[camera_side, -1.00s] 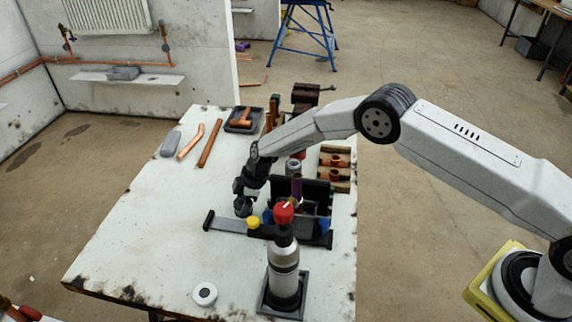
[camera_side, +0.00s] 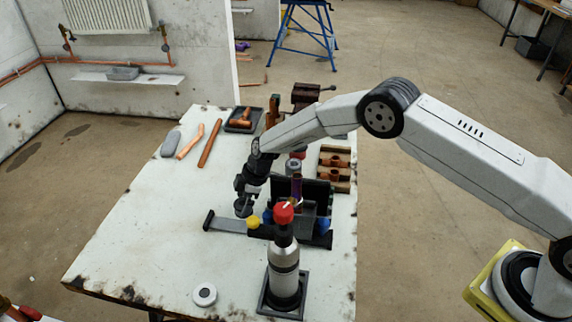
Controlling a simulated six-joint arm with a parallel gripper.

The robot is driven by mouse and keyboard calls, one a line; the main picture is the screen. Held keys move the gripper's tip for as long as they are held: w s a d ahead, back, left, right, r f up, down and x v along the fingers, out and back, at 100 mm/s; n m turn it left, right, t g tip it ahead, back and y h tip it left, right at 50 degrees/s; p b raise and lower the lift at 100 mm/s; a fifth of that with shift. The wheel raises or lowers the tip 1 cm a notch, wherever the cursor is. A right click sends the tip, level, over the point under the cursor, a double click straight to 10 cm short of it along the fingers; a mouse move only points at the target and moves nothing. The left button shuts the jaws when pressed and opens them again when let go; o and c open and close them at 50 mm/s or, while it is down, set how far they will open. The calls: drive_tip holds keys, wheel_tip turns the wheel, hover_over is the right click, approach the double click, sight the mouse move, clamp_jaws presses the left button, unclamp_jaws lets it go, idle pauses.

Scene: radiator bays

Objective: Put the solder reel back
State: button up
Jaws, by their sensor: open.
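A small white ring-shaped roll with a dark centre (camera_side: 204,295) lies flat on the front of the bench; I cannot tell whether it is the solder reel. A grey round, reel-like piece (camera_side: 293,166) shows near the dark tool tote (camera_side: 318,240), partly hidden by the arm and other items. My gripper (camera_side: 243,208) is open and points down over the left end of the tote, near a yellow round piece (camera_side: 253,222). Nothing clear shows between its fingers, which are small and dark here.
A silver gas bottle with a red top (camera_side: 284,268) stands upright on a black base in front of the tote. Copper pipes (camera_side: 210,143), a grey block (camera_side: 171,144) and a dark tray (camera_side: 242,124) lie behind. The bench's left and front-left (camera_side: 145,245) are clear.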

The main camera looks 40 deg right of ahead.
drive_tip(key=v, duration=1.1)
idle(0.6)
drive_tip(key=s+d+r+m+h, duration=0.1)
drive_tip(key=s+d+r+m, duration=0.1)
drive_tip(key=s+d, duration=0.1)
drive_tip(key=s+d+r+m, duration=0.2)
drive_tip(key=s+d, duration=0.1)
drive_tip(key=s, duration=0.2)
drive_tip(key=s+d+r+m+h, duration=0.1)
drive_tip(key=s+d+r+m, duration=0.1)
drive_tip(key=s+d+m, duration=0.1)
drive_tip(key=shift+s+d+r+t+h, duration=0.3)
drive_tip(key=shift+s+d+r, duration=0.1)
drive_tip(key=shift+s+d, duration=0.25)
drive_tip(key=s+d+m, duration=0.3)
drive_tip(key=s, duration=0.5)
drive_tip(key=s+d+r+m+h, duration=0.1)
drive_tip(key=s+d+m, duration=0.2)
drive_tip(key=s, duration=0.5)
drive_tip(key=shift+s+d+r+m+h, duration=0.2)
drive_tip(key=shift+s+r+m+h, duration=0.1)
drive_tip(key=shift+s+m, duration=0.1)
